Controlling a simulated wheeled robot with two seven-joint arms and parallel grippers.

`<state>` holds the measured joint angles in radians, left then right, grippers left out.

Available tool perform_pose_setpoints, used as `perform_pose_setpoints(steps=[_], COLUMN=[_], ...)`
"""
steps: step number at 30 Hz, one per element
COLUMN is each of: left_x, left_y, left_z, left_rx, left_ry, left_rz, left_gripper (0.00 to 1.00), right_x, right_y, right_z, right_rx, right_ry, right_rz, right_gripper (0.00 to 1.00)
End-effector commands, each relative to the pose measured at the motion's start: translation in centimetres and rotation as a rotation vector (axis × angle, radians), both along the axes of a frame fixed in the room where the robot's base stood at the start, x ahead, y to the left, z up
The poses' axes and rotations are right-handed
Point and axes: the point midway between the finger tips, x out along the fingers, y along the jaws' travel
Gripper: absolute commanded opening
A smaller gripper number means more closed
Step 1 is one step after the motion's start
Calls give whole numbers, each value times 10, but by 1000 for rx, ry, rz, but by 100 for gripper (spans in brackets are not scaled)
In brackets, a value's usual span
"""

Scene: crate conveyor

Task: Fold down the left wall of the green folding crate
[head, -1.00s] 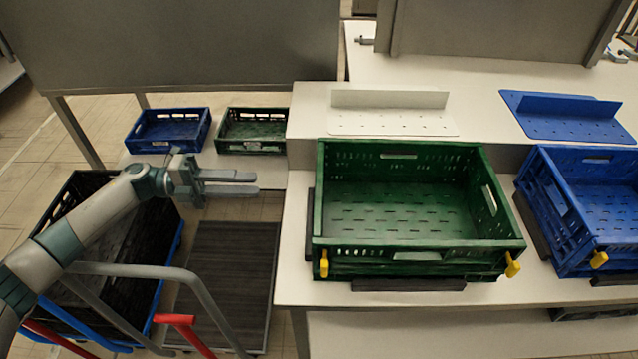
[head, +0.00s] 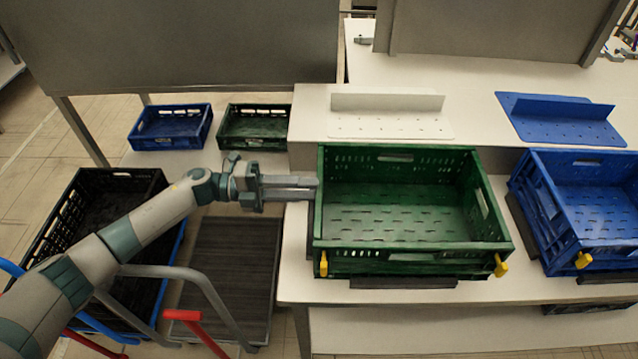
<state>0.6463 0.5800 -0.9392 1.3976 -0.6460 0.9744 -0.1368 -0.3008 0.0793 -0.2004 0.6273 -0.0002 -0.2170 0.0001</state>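The green folding crate (head: 415,257) stands on the white bench with all its walls upright. Its left wall (head: 319,215) is seen almost edge-on. Two yellow latches, left (head: 323,264) and right (head: 501,265), sit at its front corners. My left gripper (head: 316,187) comes in from the left at about mid-length of the left wall. My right gripper is not in view.
A blue crate (head: 610,255) stands to the right on the bench. White (head: 390,120) and blue (head: 560,120) perforated brackets lie behind. Smaller blue (head: 170,142) and green crates (head: 253,144) sit at the back left. A black crate and trolley handles are below my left arm.

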Motion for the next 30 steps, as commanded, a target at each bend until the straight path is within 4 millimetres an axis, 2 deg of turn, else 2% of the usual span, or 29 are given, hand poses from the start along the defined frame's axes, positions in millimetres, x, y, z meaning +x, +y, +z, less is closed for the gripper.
perform_pose_setpoints(steps=[1,3,9,20,23,30], left_x=[0,0,0,0,0,0], left_y=[-8,-17,-31,-34,-34,-34], left_z=[3,3,1,0,0,0], left_rx=[0,0,1,1,1,4], left_ry=[0,0,0,0,0,0], left_rz=[0,-1,0,1,1,1], left_gripper=[25,25,25,25,1,0], right_x=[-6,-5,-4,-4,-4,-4], right_y=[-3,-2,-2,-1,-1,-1], right_z=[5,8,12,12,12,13], right_rx=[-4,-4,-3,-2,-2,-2], right_ry=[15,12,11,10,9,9], right_rz=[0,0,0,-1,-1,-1], right_gripper=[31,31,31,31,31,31])
